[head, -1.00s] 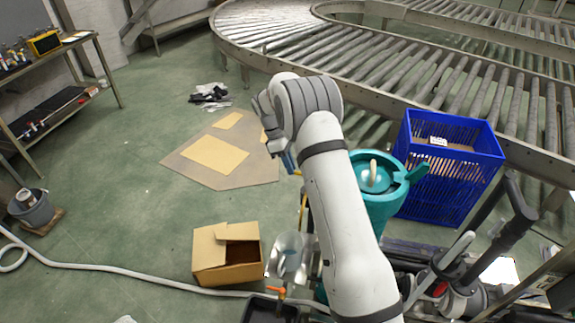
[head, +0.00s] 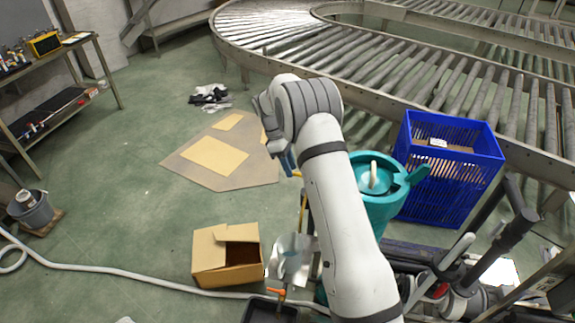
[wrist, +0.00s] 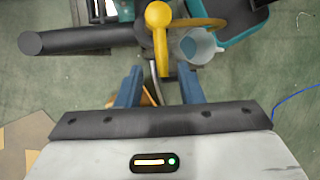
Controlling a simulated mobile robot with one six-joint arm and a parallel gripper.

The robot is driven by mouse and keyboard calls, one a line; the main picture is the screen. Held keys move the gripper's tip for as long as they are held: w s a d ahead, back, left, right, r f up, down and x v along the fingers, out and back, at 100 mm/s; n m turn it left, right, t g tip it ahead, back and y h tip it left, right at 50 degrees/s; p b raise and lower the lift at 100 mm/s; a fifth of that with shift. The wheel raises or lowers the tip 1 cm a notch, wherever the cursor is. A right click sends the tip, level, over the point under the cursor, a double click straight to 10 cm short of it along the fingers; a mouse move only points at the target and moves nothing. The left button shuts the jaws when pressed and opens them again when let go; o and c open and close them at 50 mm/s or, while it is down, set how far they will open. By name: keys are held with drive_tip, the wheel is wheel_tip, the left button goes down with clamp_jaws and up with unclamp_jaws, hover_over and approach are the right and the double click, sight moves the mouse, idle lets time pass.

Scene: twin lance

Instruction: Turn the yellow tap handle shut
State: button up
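The yellow tap handle (wrist: 159,38) shows in the wrist view with a round knob at its top and a bar running down. The lower end of the bar appears between the two blue fingers of my gripper (wrist: 160,80). The fingers are apart, with a gap on each side of the bar; I cannot tell how deep the bar sits between them. A dark pipe (wrist: 100,37) runs left from the tap. In the head view my gripper (head: 287,163) is seen from behind, and my arm hides most of the tap.
A clear jug (head: 290,262) is near the tap. An open cardboard box (head: 225,262) stands on the floor to the left. A teal container (head: 383,212) and a blue crate (head: 455,185) stand right of my arm. A hose (head: 110,268) crosses the floor.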

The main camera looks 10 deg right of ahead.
drive_tip(key=shift+r, duration=0.1)
drive_tip(key=b+v, duration=0.1)
drive_tip(key=v, duration=0.6)
drive_tip(key=shift+r, duration=0.3)
drive_tip(key=shift+w+r, duration=0.1)
drive_tip(key=s+d+r+m+t+y, duration=0.1)
drive_tip(key=s+d+r+m+t, duration=0.15)
drive_tip(key=s+r, duration=0.5)
drive_tip(key=s+d+r+m+t+y, duration=0.1)
drive_tip(key=s+d+r+m, duration=0.1)
drive_tip(key=s+r+m, duration=0.35)
drive_tip(key=s+d+f+m+t+y, duration=0.1)
drive_tip(key=s+m+t, duration=0.2)
drive_tip(key=s, duration=2.2)
drive_tip(key=m, duration=0.2)
drive_tip(key=shift+d+m, duration=0.15)
drive_tip(key=shift+m, duration=0.25)
